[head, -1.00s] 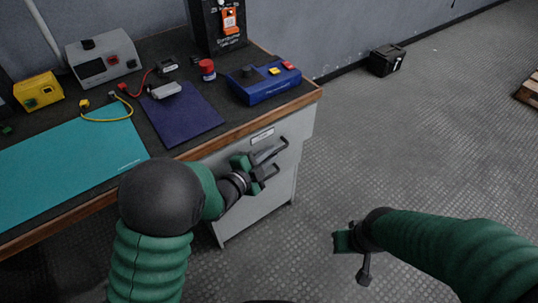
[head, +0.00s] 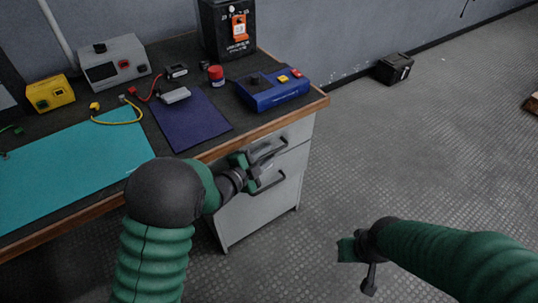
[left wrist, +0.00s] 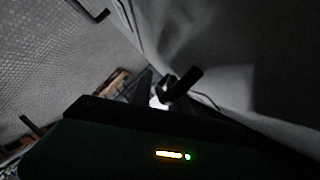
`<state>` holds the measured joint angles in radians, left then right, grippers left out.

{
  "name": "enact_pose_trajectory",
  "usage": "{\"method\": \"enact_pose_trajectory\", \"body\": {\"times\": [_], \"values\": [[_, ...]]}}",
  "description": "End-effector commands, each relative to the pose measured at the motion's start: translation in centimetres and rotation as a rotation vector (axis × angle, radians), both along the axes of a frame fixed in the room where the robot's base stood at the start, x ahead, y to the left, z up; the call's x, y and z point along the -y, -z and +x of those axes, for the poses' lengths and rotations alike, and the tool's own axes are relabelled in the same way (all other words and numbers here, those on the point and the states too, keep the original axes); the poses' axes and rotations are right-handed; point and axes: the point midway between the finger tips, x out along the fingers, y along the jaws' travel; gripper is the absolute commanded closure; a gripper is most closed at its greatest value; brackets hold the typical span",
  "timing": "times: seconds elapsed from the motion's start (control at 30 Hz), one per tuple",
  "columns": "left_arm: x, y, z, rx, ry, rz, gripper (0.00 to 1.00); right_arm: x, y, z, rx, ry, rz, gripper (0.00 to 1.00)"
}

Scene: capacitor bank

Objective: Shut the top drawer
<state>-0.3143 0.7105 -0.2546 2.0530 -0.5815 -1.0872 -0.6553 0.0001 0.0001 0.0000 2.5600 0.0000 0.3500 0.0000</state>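The top drawer (head: 292,133) is in the grey cabinet under the workbench's right end. Its front sits close beneath the wooden bench edge; I cannot tell whether it is fully flush. Its dark handle (head: 277,147) is partly behind my left gripper (head: 264,163), which is at the drawer front, by the handle. Whether it touches the handle, and how its fingers stand, is unclear. The left wrist view is dark and shows a pale cabinet surface (left wrist: 215,45) close by. My right gripper (head: 359,265) hangs over open floor, away from the cabinet; its finger opening is unclear.
A lower drawer handle (head: 270,183) sticks out just below my left gripper. The wooden bench edge (head: 290,118) overhangs the cabinet. A blue button box (head: 272,92) stands near the bench corner. A black case (head: 394,68) is by the wall.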

Motion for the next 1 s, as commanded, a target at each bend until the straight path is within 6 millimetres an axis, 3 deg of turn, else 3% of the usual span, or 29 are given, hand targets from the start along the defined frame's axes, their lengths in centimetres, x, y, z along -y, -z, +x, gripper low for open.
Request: {"method": "enact_pose_trajectory", "body": {"times": [0.67,0.77,1.0], "values": [[0.0,-0.8,0.0,0.015,0.001,-0.007,0.67,0.0,-0.2,0.0,0.000,0.000,0.000,1.00],[-0.7,-1.2,-1.0,0.012,-0.001,-0.006,0.67,0.0,-0.9,0.0,0.000,0.000,0.000,1.00],[-4.4,-2.7,-6.2,0.007,-0.003,-0.006,0.67,0.0,-3.3,0.0,0.000,0.000,0.000,1.00]]}}
